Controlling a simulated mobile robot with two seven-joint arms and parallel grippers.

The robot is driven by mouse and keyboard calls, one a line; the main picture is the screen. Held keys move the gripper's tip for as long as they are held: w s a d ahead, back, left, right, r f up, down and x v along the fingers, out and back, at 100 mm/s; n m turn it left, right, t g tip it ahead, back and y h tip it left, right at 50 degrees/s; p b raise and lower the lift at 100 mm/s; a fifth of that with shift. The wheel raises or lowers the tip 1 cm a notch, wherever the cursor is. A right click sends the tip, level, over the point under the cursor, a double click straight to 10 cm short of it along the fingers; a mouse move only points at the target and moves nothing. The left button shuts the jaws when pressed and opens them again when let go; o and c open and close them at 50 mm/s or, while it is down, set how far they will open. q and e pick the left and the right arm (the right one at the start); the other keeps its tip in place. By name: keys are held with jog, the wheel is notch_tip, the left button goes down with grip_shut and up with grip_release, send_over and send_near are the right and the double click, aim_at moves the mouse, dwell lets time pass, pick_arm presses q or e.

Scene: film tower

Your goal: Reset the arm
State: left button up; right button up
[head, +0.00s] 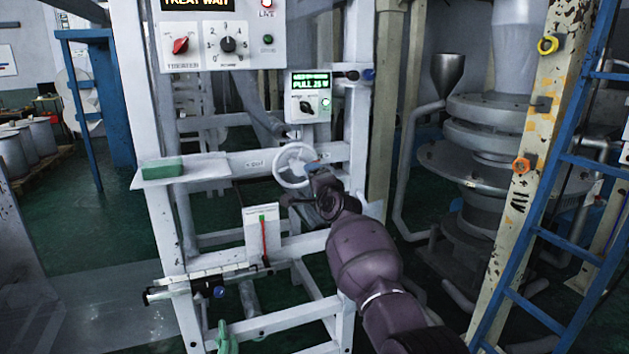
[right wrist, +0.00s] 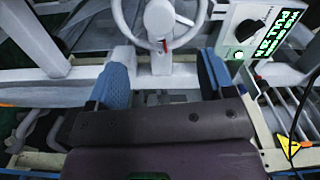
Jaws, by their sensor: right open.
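My right arm reaches up from the lower right in the head view. Its gripper (head: 308,180) is in front of the white handwheel (head: 295,165) on the white frame. In the right wrist view the right gripper (right wrist: 165,72) is open, with its two blue-padded fingers apart and nothing held between them. The handwheel (right wrist: 172,18) is just beyond the fingertips, with its hub and a small red mark between them in the picture. I cannot tell whether a finger touches the rim. My left gripper is not in view.
A small control box with a green display (head: 310,95) sits above the handwheel. A larger panel (head: 222,42) with knobs is at the upper left. A shelf with a green block (head: 162,168) juts out left. A blue ladder (head: 545,215) and machinery stand at right.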

jog(key=shift+s, duration=0.25)
dwell(0.3)
